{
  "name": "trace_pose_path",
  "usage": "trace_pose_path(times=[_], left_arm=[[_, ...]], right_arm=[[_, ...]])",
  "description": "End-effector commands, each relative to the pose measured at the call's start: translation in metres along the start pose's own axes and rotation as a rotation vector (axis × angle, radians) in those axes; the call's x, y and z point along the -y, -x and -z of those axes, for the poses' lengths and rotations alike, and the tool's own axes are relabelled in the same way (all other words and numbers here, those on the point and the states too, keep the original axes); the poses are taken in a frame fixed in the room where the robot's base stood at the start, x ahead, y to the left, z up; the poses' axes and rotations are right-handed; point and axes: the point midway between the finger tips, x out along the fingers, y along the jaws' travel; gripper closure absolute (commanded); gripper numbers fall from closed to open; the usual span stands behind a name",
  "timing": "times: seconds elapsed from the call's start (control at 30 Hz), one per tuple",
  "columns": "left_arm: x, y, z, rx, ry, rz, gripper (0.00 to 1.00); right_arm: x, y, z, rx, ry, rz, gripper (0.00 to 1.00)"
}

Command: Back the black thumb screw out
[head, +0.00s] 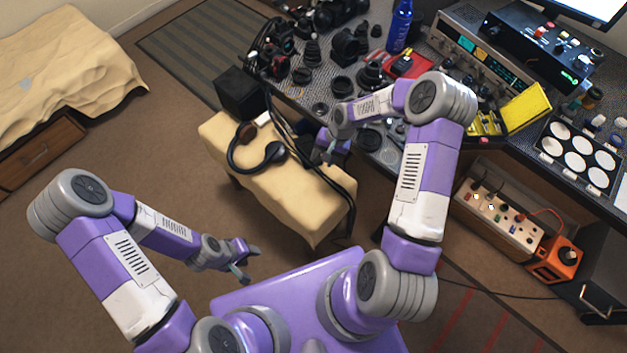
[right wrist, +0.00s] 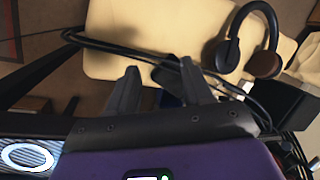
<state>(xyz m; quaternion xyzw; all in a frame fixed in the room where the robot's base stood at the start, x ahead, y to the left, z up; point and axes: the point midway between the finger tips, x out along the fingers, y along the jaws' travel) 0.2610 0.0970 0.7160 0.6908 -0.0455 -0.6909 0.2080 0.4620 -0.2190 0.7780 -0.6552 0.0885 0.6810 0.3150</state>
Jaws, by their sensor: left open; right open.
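I cannot pick out the black thumb screw in either view. Many small dark lens and camera parts (head: 345,45) crowd the far end of the workbench (head: 305,92), too small to tell apart. My right gripper (head: 328,152) is near the bench's left edge, above the cream bench seat. In the right wrist view my right gripper (right wrist: 160,75) has its fingers apart with nothing held, and dark cables pass beyond them. My left gripper (head: 247,266) is open and empty, low over the floor and well away from the workbench.
The cream seat (head: 290,200) carries headphones (head: 245,150), which also show in the right wrist view (right wrist: 225,52). Black cables (head: 335,192) hang beside the workbench. A blue bottle (head: 400,27), yellow case (head: 527,106) and tray of white discs (head: 578,152) stand on it.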

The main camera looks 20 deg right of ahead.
Motion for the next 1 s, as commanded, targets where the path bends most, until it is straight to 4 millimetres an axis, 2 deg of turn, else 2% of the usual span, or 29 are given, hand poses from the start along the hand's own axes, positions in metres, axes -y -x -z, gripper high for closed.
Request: trace_pose_path(times=[0.2, 0.4, 0.9, 1.0], left_arm=[[0.002, -0.005, 0.0, 0.0, 0.0, 0.0, 0.57], [0.003, -0.007, 0.0, 0.0, 0.0, 0.0, 0.57], [0.003, -0.007, 0.0, 0.0, 0.0, 0.0, 0.57], [0.003, -0.007, 0.0, 0.0, 0.0, 0.0, 0.57]], right_arm=[[0.007, -0.028, -0.031, 0.024, 0.06, 0.034, 0.5], [0.009, -0.042, -0.05, 0.033, 0.092, 0.053, 0.5], [0.01, -0.047, -0.058, 0.035, 0.105, 0.061, 0.5], [0.011, -0.054, -0.072, 0.044, 0.125, 0.069, 0.5]])
